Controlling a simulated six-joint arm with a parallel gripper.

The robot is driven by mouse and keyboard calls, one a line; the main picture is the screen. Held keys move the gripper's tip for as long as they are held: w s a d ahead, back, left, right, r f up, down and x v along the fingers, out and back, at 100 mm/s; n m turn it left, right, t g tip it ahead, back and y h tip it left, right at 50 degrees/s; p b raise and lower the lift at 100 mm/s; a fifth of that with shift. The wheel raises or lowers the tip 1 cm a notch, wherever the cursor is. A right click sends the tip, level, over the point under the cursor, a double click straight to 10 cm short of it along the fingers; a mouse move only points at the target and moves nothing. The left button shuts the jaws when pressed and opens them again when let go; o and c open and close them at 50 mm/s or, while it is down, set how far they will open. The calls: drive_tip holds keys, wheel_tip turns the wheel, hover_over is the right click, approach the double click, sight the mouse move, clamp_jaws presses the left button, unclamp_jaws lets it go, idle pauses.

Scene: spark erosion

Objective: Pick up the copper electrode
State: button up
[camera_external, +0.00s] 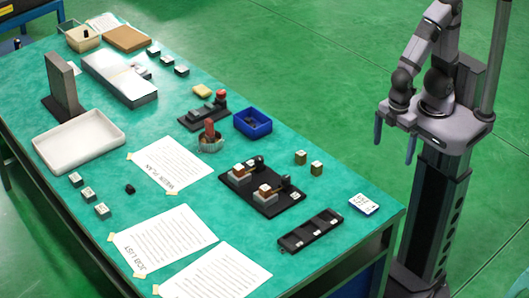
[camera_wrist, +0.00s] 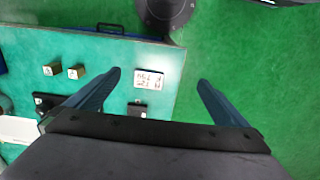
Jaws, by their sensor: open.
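Several pieces with copper-coloured parts are on the green table, and I cannot tell for sure which one is the copper electrode. Two grey blocks with brownish tops (camera_external: 240,169) (camera_external: 265,190) sit on a black plate (camera_external: 285,204). A reddish cylinder (camera_external: 209,128) stands farther back. My gripper (camera_external: 395,138) is open and empty, off the table's right side; its blue fingers frame the wrist view (camera_wrist: 158,78).
A white card (camera_external: 363,204) lies near the table corner, beside a black slotted tray (camera_external: 310,232). A blue bin (camera_external: 252,123), a white tray (camera_external: 79,140), a grey upright plate (camera_external: 63,85) and paper sheets (camera_external: 170,164) occupy the table. Green floor lies beyond the edge.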

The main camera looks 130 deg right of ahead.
drive_tip(key=shift+c, duration=0.6)
drive_tip(key=c, duration=1.3)
drive_tip(key=t+b, duration=0.5)
drive_tip(key=b, duration=0.3)
approach(265, 192)
drive_tip(key=shift+d+f+g+p, duration=0.2)
drive_tip(key=shift+f+p, duration=0.2)
drive_tip(key=shift+f, duration=0.35)
drive_tip(key=shift+d+f+g+p, duration=0.1)
drive_tip(key=shift+d+f+p, duration=0.2)
drive_tip(key=shift+f, duration=0.45)
